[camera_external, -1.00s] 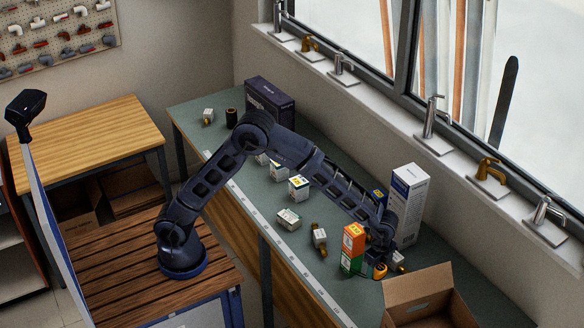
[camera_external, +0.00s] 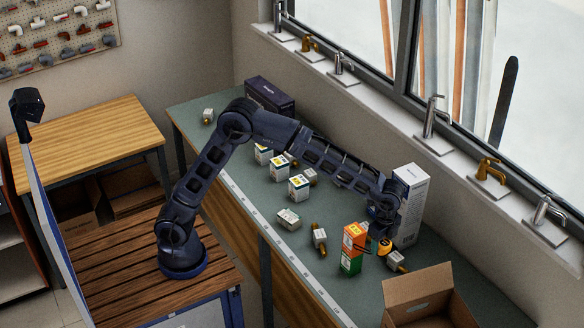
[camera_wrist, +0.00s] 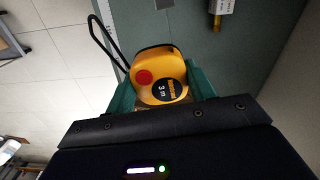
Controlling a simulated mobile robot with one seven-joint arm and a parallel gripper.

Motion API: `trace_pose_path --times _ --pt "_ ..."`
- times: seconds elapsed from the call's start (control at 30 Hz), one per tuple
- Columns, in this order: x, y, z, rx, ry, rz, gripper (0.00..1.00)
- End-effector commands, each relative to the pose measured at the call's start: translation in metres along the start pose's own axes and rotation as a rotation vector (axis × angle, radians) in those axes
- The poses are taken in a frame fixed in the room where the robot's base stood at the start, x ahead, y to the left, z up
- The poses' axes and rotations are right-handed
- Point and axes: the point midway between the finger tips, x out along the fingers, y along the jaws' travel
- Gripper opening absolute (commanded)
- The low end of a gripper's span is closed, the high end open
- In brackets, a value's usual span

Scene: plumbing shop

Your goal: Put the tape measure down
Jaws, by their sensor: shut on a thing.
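A yellow tape measure with a red button and a dark "3 m" label (camera_wrist: 158,77) sits between the two green fingers of my gripper (camera_wrist: 163,88) in the wrist view. A black strap loops off to its left. In the external view my gripper (camera_external: 383,236) is shut on the tape measure (camera_external: 385,246), above the green bench top (camera_external: 300,257). It is close to the orange and green boxes and the tall white box. Whether the tape measure touches the bench is unclear.
The orange box (camera_external: 354,237) sits on the green box (camera_external: 351,262) left of my gripper. A tall white box (camera_external: 411,200) stands behind it. A small valve (camera_external: 397,261) lies to the right, and an open carton (camera_external: 425,294) is nearer the front. Several small boxes and valves are scattered along the bench.

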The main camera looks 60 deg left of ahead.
Motion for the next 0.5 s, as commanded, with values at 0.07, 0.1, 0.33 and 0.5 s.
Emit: trace_pose_path --times 0.07,0.1,0.33,0.5 --pt "-0.031 -0.002 0.000 -0.002 0.006 -0.005 0.22" --pt "-0.046 -0.002 0.000 -0.002 0.006 -0.005 0.22" --pt "-0.107 -0.001 0.000 -0.001 0.003 -0.003 0.22" --pt "-0.140 -0.001 0.000 -0.001 0.004 -0.003 0.22"
